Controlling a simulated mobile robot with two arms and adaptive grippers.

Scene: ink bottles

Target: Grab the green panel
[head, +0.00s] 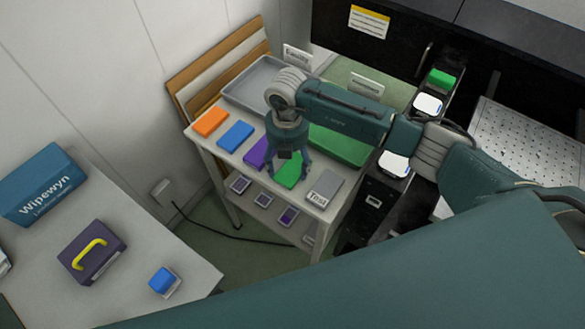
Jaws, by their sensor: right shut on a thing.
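The green panel (289,174) is a small flat bright green piece at the front of the white shelf cart, between a purple panel (257,153) and a grey panel labelled "Trial" (324,188). My right gripper (289,180) points down over it, with one finger on each side, shut on the green panel. I cannot tell whether the panel still touches the cart top. My left gripper is not in view.
An orange panel (210,122) and a blue panel (235,136) lie left of the purple one. A grey tray (237,92) and a larger green tray (350,151) are behind. A table with a Wipewyn box (45,185) stands left.

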